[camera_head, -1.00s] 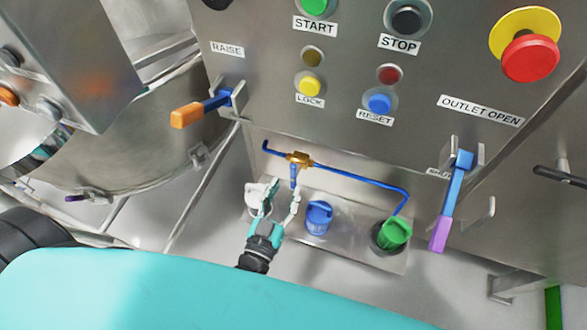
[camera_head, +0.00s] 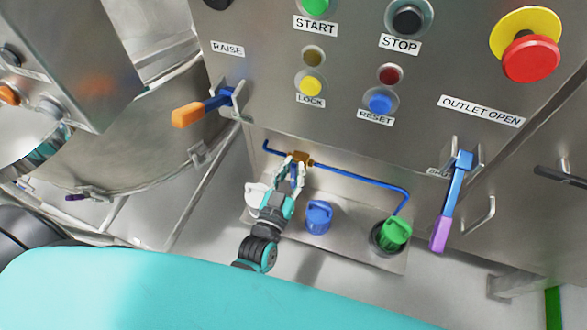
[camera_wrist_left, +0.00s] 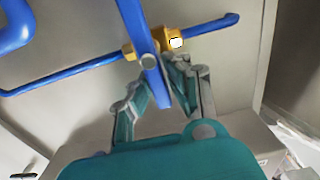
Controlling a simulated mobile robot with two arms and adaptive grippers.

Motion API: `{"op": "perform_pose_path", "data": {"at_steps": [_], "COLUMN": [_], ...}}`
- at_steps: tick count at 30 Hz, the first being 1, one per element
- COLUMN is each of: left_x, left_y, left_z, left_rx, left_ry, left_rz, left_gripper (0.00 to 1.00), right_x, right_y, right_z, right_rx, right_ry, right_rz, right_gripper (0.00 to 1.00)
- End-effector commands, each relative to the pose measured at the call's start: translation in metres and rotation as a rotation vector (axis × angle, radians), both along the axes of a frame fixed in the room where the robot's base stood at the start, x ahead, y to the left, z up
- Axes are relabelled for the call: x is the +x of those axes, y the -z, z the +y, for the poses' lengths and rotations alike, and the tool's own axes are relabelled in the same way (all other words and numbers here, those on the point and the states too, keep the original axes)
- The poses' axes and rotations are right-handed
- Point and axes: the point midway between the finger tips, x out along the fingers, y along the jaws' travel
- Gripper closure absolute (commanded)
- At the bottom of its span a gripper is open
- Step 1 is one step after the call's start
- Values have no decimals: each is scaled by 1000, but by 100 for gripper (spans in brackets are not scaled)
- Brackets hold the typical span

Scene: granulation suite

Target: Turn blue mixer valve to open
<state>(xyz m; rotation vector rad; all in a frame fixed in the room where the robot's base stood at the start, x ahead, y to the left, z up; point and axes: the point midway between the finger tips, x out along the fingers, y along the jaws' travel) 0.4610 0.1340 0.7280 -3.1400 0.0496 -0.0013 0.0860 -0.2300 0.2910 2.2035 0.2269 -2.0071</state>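The mixer valve has a brass body (camera_head: 302,158) on a thin blue pipe, low on the steel panel. It also shows in the left wrist view (camera_wrist_left: 174,40), where its flat blue handle (camera_wrist_left: 135,22) passes over the brass body and down between my fingers. In the head view my fingers hide most of the handle. My left gripper (camera_head: 292,172) is at the valve, with its fingers (camera_wrist_left: 160,82) close on both sides of the handle's lower end. Whether both pads press on it is unclear. My right gripper is in neither view.
A blue cap (camera_head: 318,215) and a green cap (camera_head: 394,234) stand on the ledge below the pipe, right of my gripper. A white fitting (camera_head: 256,195) is close on the left. An orange-tipped lever (camera_head: 188,114) and a purple-tipped lever (camera_head: 441,232) stick out from the panel.

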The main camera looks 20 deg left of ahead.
Motion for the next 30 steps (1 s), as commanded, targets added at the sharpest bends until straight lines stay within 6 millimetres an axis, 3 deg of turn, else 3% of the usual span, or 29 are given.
{"op": "perform_pose_path", "data": {"at_steps": [17,30], "left_x": [-1,-1], "left_y": [1,2], "left_z": [-2,5], "left_rx": [-38,-349], "left_ry": [7,8], "left_rz": [6,19], "left_gripper": [100,100], "right_x": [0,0], "right_y": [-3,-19], "right_z": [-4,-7], "right_rx": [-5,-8], "right_ry": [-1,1], "right_rz": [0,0], "right_gripper": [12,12]}}
